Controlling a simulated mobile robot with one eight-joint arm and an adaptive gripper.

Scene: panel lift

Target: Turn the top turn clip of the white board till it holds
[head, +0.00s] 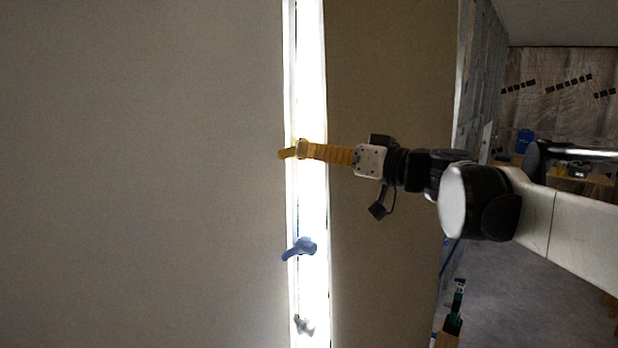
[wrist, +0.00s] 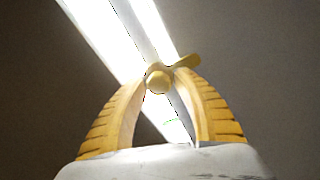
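The white board (head: 150,180) fills the left of the head view and looks grey in the dim light. Its right edge borders a bright strip. The top turn clip (head: 285,154) is yellow, and its arm points left, with the tip in front of the board's edge. My gripper (head: 303,150) reaches it from the right. In the wrist view the two yellow fingertips (wrist: 165,74) meet the round knob of the clip (wrist: 158,82) from both sides. The clip's arm (wrist: 188,62) sticks out past the right fingertip. The fingers partly hide the clip.
A blue turn clip (head: 300,248) sits lower on the bright strip, its arm slanting down-left. A grey clip (head: 304,325) is below it. A brown panel (head: 390,80) stands right of the strip, behind my gripper. Open floor (head: 530,290) lies at the right.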

